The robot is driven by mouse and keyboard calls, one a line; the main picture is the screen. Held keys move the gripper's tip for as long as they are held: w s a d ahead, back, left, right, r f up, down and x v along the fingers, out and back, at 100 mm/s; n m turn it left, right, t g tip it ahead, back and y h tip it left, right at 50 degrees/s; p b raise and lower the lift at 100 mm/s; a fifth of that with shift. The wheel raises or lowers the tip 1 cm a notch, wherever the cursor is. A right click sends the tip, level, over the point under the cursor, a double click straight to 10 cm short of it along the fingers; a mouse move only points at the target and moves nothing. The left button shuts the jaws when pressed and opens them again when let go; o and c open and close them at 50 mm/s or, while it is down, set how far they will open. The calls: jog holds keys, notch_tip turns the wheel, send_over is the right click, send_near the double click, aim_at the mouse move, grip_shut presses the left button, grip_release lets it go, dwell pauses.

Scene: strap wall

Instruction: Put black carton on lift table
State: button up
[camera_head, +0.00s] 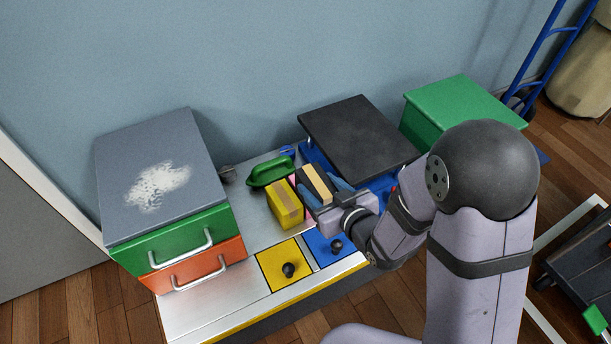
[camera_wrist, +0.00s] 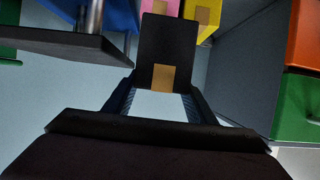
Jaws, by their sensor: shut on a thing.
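The black carton (camera_head: 316,182), with a tan tape strip on top, is at my gripper (camera_head: 329,194) in the head view, just right of the yellow carton. In the wrist view, the black carton (camera_wrist: 165,42) stands between the fingers of my gripper (camera_wrist: 160,82), which is shut on it. I cannot tell whether its underside touches the bench. The lift table (camera_head: 358,132) has a flat, empty black top over a blue base and stands behind and right of the carton. Its black top (camera_wrist: 60,43) and a metal post also show at the wrist view's upper left.
A yellow carton (camera_head: 285,206) stands close to the held carton, with a pink carton (camera_wrist: 160,5) partly hidden nearby. A green handled object (camera_head: 270,171) lies behind. The drawer unit (camera_head: 180,245) is left; a green box (camera_head: 455,105) is right. Yellow and blue knob panels (camera_head: 283,266) are in front.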

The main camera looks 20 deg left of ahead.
jog(key=shift+w+d+r, duration=0.1)
jog(key=shift+w+d, duration=0.15)
jog(key=shift+d, duration=0.3)
jog(key=shift+w+d, duration=0.2)
jog(key=shift+d, duration=0.55)
